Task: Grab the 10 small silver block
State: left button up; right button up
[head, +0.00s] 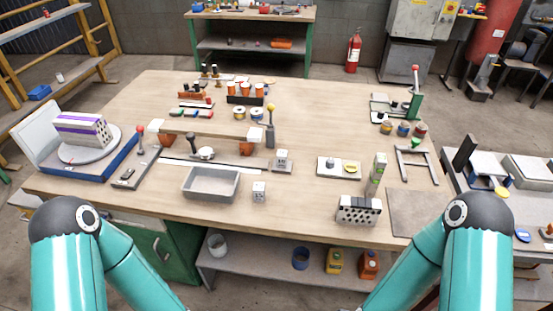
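A small silver-grey block (259,192) with dark marks on its face stands upright on the wooden workbench (300,205), just right of a grey metal tray. A similar small block (282,156) stands on a flat grey plate behind it. I cannot read a number 10 on either block. A larger grey hollow brick (359,210) with dark holes lies near the front right of the bench. Both my teal arms show at the lower left and lower right, bent down out of the picture. Neither gripper is in view.
The empty grey tray (211,184) is left of the front block. A lever press (270,127) stands behind, and an upright grey-green piece (377,172) stands right. A purple-striped block (83,129) sits on a round plate at far left. The front strip of bench is mostly clear.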

aim_at(282, 156)
jog(key=z, duration=0.55)
jog(key=i, duration=0.15)
jog(key=u, duration=2.7)
jog(key=k, duration=1.8)
jog(key=z, duration=0.85)
jog(key=i, duration=1)
